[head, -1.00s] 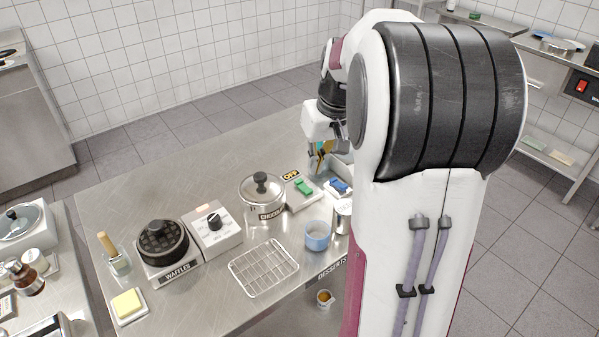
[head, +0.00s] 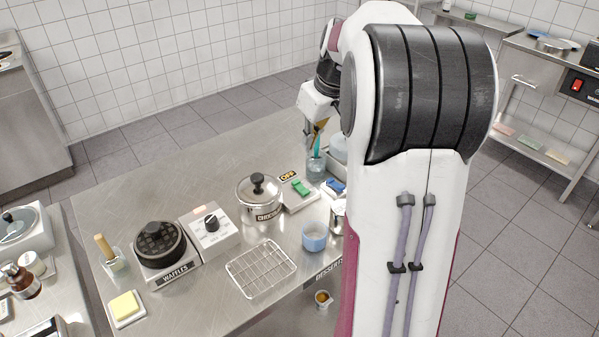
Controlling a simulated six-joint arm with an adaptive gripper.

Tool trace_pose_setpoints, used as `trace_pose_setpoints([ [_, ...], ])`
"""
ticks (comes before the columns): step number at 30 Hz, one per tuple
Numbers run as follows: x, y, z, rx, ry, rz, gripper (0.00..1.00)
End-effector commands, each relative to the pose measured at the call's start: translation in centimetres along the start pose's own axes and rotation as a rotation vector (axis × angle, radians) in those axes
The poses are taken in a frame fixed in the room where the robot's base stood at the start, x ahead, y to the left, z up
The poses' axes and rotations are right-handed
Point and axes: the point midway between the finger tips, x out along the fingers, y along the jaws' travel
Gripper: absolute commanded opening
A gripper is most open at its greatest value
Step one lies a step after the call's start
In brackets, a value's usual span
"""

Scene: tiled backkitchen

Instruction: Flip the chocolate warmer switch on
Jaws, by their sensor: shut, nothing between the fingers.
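A lidded steel pot (head: 258,197), its front label too small to read surely, stands at the middle of the steel table. Right beside it is a pale switch box (head: 300,202) with a green switch (head: 299,187) and an OFF sign (head: 288,175) at its back. A blue switch (head: 335,186) sits further right, partly hidden by my arm. I cannot tell for certain which switch belongs to the chocolate warmer. My gripper (head: 308,136) is shut and empty, pointing down above and behind the green switch, apart from it, beside the utensil jar (head: 315,167).
A blue cup (head: 315,238) and a wire rack (head: 261,268) stand in front. The waffle maker (head: 161,248) and a dial box (head: 209,232) are left. Utensils rise from the jar close to my gripper. My arm covers the table's right end. The table's back left is clear.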

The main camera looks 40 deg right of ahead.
Motion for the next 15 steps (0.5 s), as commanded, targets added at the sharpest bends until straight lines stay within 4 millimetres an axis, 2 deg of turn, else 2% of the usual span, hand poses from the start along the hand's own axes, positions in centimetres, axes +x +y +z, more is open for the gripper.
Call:
trace_pose_setpoints([
  [8, 0.9, 0.0, 0.0, 0.001, -0.002, -0.002, 0.00],
  [15, 3.4, 0.0, 0.0, 0.002, -0.007, -0.006, 0.00],
])
